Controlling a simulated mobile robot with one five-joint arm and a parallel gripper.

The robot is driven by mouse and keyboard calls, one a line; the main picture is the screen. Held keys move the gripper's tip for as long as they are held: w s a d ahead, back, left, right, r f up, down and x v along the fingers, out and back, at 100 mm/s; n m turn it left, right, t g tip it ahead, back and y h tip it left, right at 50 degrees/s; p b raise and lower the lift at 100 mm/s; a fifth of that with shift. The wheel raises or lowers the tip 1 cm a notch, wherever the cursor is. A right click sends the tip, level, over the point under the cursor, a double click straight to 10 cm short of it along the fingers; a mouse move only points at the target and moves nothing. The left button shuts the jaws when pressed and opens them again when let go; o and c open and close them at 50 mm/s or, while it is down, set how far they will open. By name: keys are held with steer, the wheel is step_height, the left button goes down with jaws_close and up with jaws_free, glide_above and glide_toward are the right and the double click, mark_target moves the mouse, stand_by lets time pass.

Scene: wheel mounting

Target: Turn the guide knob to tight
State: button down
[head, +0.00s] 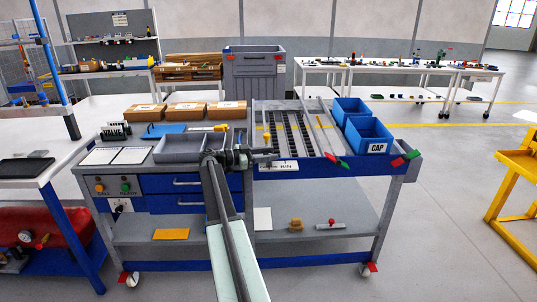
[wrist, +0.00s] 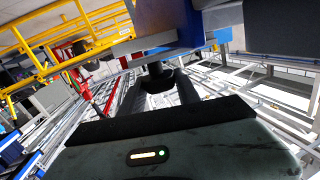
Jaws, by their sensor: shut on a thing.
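My gripper (head: 252,151) reaches over the cart's front edge, at the front left corner of the slotted rail bed (head: 295,128). In the wrist view my gripper (wrist: 160,86) has its two dark fingers closed around a small black knob (wrist: 156,69), which I take for the guide knob. The fingers hide much of the knob, and I cannot tell whether it stands at tight or loose. In the head view the knob is mostly hidden by my gripper and wrist.
A grey tray (head: 180,149) lies left of my gripper. Blue bins (head: 368,131), one labelled CAP, stand at the right of the cart. A yellow frame (head: 515,190) stands farther right, with clear floor between.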

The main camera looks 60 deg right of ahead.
steer(key=shift+m+g+y, duration=0.4)
steer(key=shift+g, duration=0.1)
steer(key=c, duration=0.9)
jaws_free()
steer(key=v, duration=0.8)
steer(key=shift+p, duration=0.3)
